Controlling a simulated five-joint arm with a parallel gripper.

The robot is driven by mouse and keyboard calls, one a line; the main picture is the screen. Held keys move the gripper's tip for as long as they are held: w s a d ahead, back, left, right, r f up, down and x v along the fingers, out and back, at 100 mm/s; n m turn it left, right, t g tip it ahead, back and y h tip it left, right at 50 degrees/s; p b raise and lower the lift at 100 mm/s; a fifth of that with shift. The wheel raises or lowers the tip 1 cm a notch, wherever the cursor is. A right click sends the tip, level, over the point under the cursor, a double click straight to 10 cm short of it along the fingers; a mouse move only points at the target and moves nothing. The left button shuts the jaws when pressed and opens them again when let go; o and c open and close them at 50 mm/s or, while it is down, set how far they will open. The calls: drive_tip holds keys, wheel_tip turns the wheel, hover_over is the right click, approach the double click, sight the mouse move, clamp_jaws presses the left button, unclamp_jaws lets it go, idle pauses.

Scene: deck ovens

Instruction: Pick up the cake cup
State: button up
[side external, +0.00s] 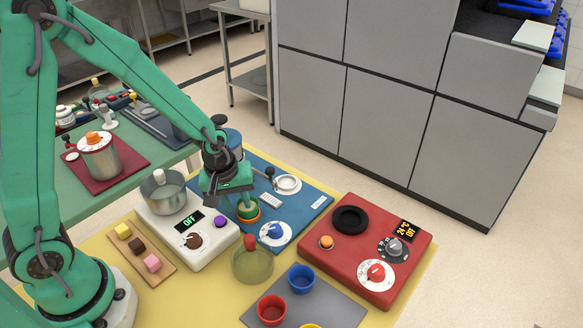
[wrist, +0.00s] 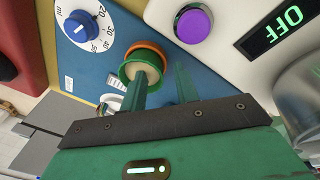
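A small green cup with a beige filling, which looks like the cake cup (wrist: 143,70), sits in an orange ring on the blue dosing board. In the side external view the green cup (side external: 247,209) shows just right of my gripper (side external: 226,202), partly hidden by it. I cannot tell whether a finger touches the cup.
A white scale (side external: 192,244) with a metal pot (side external: 165,190) stands left of the cup. A purple button (wrist: 194,25) is close by. A glass bowl (side external: 253,264), a red hot plate (side external: 330,270), a blue cup (side external: 301,277) and a red cup (side external: 271,310) stand in front.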

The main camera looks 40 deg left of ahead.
sight(238, 208)
clamp_jaws()
drive_tip(key=shift+r, duration=0.1)
drive_tip(key=shift+r, duration=0.75)
drive_tip(key=r, duration=0.3)
drive_tip(key=shift+s+d, duration=0.2)
drive_tip(key=shift+d, duration=0.2)
drive_tip(key=s+d+r, duration=0.6)
drive_tip(key=d, duration=0.2)
drive_tip(key=shift+s+d+r+h, duration=0.15)
drive_tip(key=shift+s+d+h, duration=0.05)
drive_tip(key=shift+d+h, duration=0.15)
drive_tip(key=shift+w, duration=0.1)
drive_tip(key=w+d+m, duration=0.2)
drive_tip(key=w+d, duration=0.3)
drive_tip(key=w, duration=0.4)
drive_tip(key=w+d+f+m, duration=0.1)
drive_tip(key=w+d+m, duration=0.1)
drive_tip(key=w+d, duration=0.4)
drive_tip(key=w, duration=0.3)
drive_tip(key=shift+w+m, duration=0.3)
drive_tip(key=shift+m, duration=0.1)
